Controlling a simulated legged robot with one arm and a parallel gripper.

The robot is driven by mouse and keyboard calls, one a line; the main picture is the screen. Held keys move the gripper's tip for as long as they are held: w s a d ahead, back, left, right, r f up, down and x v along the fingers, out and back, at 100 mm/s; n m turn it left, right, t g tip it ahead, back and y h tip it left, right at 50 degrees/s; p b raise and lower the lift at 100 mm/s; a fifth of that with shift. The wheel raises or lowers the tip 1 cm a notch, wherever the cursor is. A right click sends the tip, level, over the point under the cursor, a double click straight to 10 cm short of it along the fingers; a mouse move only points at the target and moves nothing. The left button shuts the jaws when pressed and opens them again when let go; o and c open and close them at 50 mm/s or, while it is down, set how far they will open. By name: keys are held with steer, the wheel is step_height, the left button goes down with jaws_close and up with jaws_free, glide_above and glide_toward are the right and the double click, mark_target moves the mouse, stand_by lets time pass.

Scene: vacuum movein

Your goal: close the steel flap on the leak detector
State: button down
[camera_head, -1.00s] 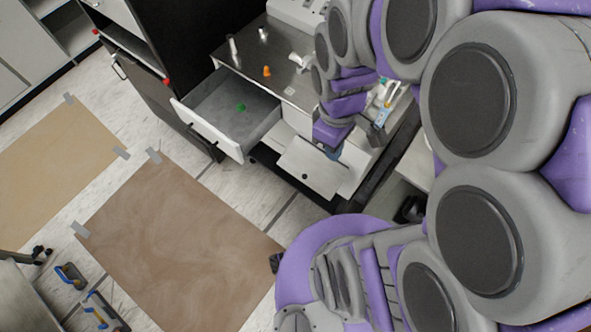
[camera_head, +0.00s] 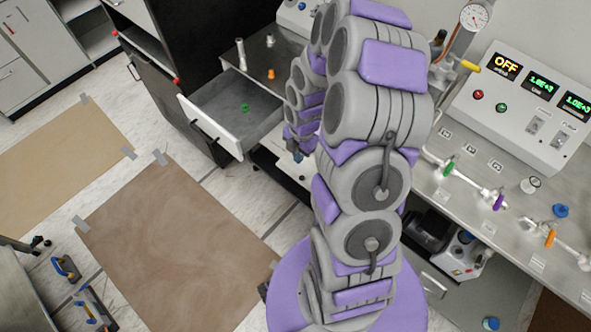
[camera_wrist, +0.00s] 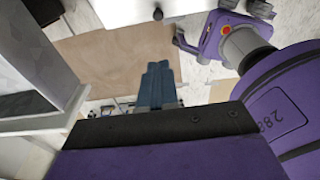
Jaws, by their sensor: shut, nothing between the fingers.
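The steel flap (camera_head: 284,166) is a pale panel low on the front of the steel cabinet, just right of the open drawer. My arm hides most of it in the head view. In the wrist view a pale panel with a dark round knob, likely the flap (camera_wrist: 135,8), shows at the top edge. In the wrist view the gripper (camera_wrist: 157,75) shows shut fingers, apart from the panel. I cannot tell the flap's exact angle.
An open drawer (camera_head: 210,126) with a green piece (camera_head: 245,107) juts out left of my gripper. A brown mat (camera_head: 170,240) lies on the floor in front. A bench with a control panel (camera_head: 530,105) and valves stands at right. The floor between is mostly clear.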

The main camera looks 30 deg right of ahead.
steer(key=b, duration=0.3)
glide_above(300, 180)
step_height(300, 180, down, 12)
steer(key=shift+a+f, duration=0.1)
steer(key=shift+f, duration=0.35)
steer(key=shift+d+f+b, duration=0.15)
steer(key=shift+d+b, duration=0.15)
steer(key=shift+d, duration=0.05)
